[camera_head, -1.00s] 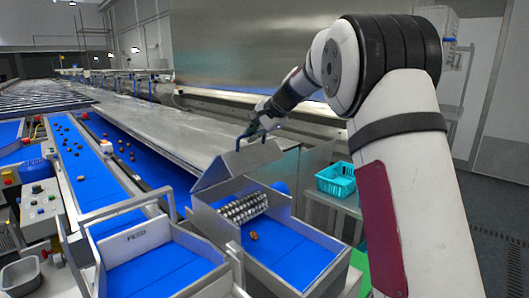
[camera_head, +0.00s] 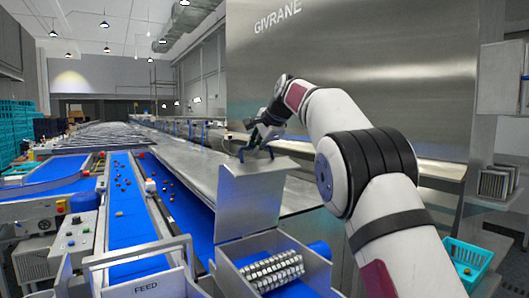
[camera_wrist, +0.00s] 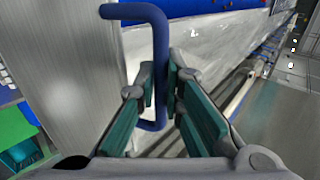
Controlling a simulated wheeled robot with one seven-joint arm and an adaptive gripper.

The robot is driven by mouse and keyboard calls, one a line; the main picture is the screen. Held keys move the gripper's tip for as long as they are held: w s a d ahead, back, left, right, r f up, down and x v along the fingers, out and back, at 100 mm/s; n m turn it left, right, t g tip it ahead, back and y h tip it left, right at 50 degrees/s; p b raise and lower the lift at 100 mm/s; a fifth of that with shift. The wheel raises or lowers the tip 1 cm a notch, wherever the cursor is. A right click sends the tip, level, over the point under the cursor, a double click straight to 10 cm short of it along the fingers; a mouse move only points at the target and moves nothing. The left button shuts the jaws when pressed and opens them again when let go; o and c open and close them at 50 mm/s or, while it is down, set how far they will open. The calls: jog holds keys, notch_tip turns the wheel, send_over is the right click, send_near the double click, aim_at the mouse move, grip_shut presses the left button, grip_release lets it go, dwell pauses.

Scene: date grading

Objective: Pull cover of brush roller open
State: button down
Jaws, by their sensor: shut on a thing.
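The brush roller cover (camera_head: 250,204) is a grey metal plate standing steeply raised above the brush roller (camera_head: 272,272), which is exposed below it. A blue bar handle (camera_head: 243,154) is at the cover's upper edge. My gripper (camera_head: 262,142) is at this handle. In the wrist view my gripper (camera_wrist: 163,88) has its green-padded fingers closed around the straight part of the blue handle (camera_wrist: 160,40). The cover's plate (camera_wrist: 75,65) fills the left of that view.
A feed lane marked FEED (camera_head: 150,283) is left of the roller housing. Blue belts (camera_head: 135,215) with dates run away at the left. A long metal table (camera_head: 190,160) lies behind the cover. A turquoise basket (camera_head: 465,262) stands at the lower right.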

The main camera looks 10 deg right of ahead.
jog(key=shift+w+a, duration=0.1)
dwell(0.3)
jog(key=c, duration=1.7)
grip_release()
jog(key=shift+v, duration=5.95)
